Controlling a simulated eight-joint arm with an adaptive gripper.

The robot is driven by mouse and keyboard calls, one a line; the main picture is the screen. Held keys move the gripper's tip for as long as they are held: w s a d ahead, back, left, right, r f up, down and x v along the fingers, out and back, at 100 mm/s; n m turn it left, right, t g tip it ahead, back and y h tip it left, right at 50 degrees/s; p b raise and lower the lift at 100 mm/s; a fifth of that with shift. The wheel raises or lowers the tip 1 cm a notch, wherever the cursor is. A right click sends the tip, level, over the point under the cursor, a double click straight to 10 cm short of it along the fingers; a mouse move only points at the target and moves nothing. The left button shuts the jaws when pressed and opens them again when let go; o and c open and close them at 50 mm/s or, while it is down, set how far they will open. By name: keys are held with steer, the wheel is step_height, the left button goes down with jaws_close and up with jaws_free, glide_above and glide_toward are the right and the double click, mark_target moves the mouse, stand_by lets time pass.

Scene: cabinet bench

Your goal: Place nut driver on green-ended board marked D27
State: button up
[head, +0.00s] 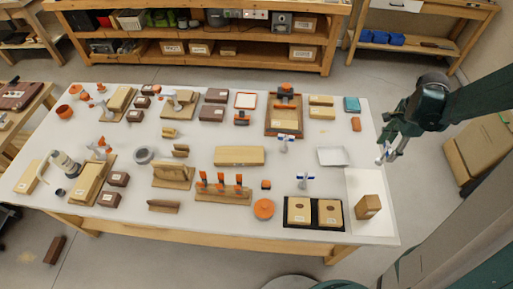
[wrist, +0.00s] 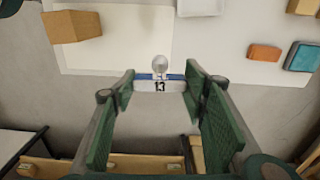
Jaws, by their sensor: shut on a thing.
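My gripper (head: 388,155) is beyond the table's right edge, raised over the floor. In the wrist view its green-padded fingers (wrist: 160,75) are shut on a small tool with a silver ball-like end, a blue band and a white label reading 13. I take this for the nut driver (wrist: 158,86); in the head view only a small pale bit of it shows at the fingertips. It is clear of the table. I cannot pick out a green-ended board or read D27 in either view; the labels are too small.
The white table (head: 225,125) is crowded with blocks, racks and tools. Near its right edge are a pale mat (head: 368,190) with a brown box (head: 368,207), a white tray (head: 332,156), an orange block (head: 356,124) and a teal block (head: 352,104). Shelves (head: 200,40) stand behind.

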steer(key=r, duration=0.8)
steer(key=shift+w+a+r, duration=0.1)
steer(key=shift+a+r, duration=0.05)
steer(key=shift+a, duration=0.05)
steer(key=w+a+n, duration=0.4)
steer(key=a, duration=0.8)
steer(key=w+a+n, duration=0.4)
steer(key=a, duration=0.8)
steer(key=s+a+n+p, duration=0.3)
steer(key=a+n, duration=0.6)
steer(key=a, duration=2.4)
steer(key=shift+n, duration=0.3)
steer(key=shift+s+a+f+b, duration=0.1)
steer(key=shift+s+f+b, duration=0.15)
steer(key=shift+f, duration=0.6)
steer(key=shift+s+a+f+b, duration=0.15)
steer(key=shift+f+b, duration=0.1)
steer(key=shift+f, duration=0.65)
steer(key=shift+s+a+f+b, duration=0.1)
steer(key=shift+s+f+b, duration=0.15)
steer(key=shift+f, duration=0.6)
steer(key=shift+f, duration=2.9)
